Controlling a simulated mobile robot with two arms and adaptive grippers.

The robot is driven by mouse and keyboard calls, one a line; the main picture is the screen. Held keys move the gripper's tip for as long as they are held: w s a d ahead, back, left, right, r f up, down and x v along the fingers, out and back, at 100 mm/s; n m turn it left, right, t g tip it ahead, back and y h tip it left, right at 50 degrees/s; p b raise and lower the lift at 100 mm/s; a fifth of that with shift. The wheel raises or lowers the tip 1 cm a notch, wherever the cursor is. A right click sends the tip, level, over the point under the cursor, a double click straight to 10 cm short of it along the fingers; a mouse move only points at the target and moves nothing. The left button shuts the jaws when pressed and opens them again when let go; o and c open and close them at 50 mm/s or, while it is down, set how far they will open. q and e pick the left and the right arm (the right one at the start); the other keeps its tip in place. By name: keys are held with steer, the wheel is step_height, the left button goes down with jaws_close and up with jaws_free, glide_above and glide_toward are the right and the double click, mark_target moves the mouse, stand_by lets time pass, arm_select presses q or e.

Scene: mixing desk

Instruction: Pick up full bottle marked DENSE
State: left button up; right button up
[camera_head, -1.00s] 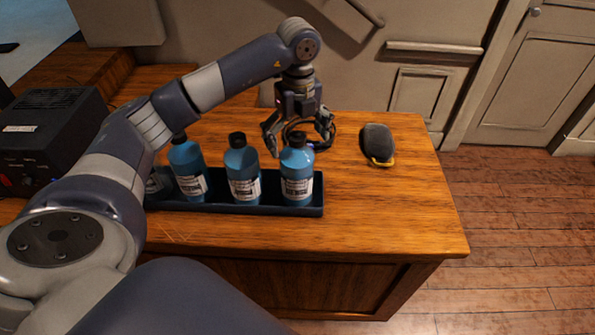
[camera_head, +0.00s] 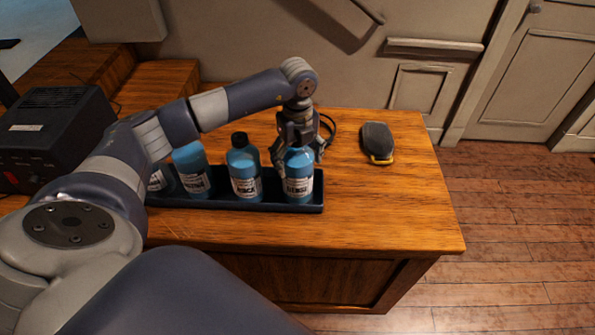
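A blue bottle (camera_head: 299,170) with a dark label that seems to read DENSE stands upright at the right end of a dark tray (camera_head: 318,208). My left gripper (camera_head: 299,155) is over this bottle from above and behind, with a finger on either side of its upper part. The bottle's cap is hidden by the gripper. I cannot tell whether the fingers touch the bottle. My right gripper is not in view.
A blue bottle with a black cap (camera_head: 244,170) stands close to the left in the tray. Further left are another blue bottle (camera_head: 193,172) and a partly hidden one (camera_head: 160,180). A black box (camera_head: 55,140) is at far left. A dark mouse-like object (camera_head: 377,143) lies right.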

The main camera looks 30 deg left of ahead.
arm_select(q)
steer(key=c, duration=0.9)
steer(key=shift+r, duration=0.1)
steer(key=c, duration=0.4)
steer(key=shift+w, duration=0.1)
